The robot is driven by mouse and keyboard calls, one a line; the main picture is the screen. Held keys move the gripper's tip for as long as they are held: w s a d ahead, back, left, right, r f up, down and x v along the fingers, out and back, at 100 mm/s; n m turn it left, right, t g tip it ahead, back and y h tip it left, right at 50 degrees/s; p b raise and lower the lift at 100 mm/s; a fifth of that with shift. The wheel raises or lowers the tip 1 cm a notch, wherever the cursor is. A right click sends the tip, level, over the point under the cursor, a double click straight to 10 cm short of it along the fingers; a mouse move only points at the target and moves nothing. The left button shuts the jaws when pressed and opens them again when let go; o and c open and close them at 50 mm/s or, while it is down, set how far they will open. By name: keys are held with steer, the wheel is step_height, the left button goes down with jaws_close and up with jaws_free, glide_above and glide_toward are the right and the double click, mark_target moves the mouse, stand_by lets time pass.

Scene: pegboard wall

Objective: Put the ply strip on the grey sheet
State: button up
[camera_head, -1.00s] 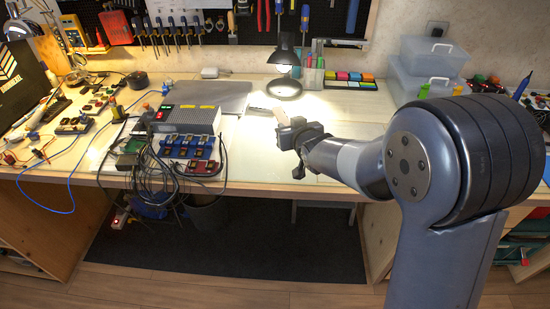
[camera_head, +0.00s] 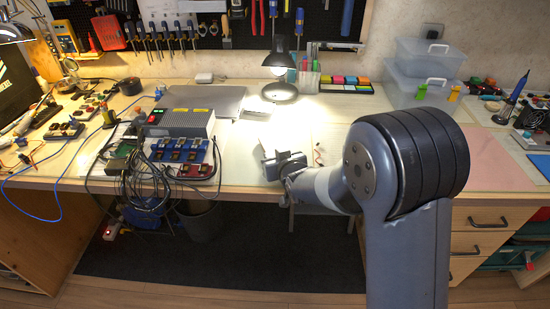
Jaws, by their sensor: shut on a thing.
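My gripper (camera_head: 272,160) is over the front middle of the workbench, below the lamp. It is shut, with a small pale piece at its tip that looks like the ply strip (camera_head: 266,145). Most of that piece is hidden or blends into the bright bench top. A pale greyish flat area, perhaps the grey sheet (camera_head: 338,141), lies on the bench to the right of my gripper. Its edges are faint. Whether the strip touches the bench, I cannot tell.
A black lamp (camera_head: 280,88) stands behind my gripper. A flat dark grey panel, like a closed laptop (camera_head: 205,98), lies at the back left. A cabled box with blue modules (camera_head: 180,125) is close on the left. A pink sheet (camera_head: 490,160) lies on the right.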

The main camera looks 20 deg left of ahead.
steer(key=o, duration=0.9)
steer(key=shift+o, duration=0.2)
steer(key=shift+r, duration=0.1)
steer(key=v, duration=1.2)
steer(key=shift+p, duration=0.3)
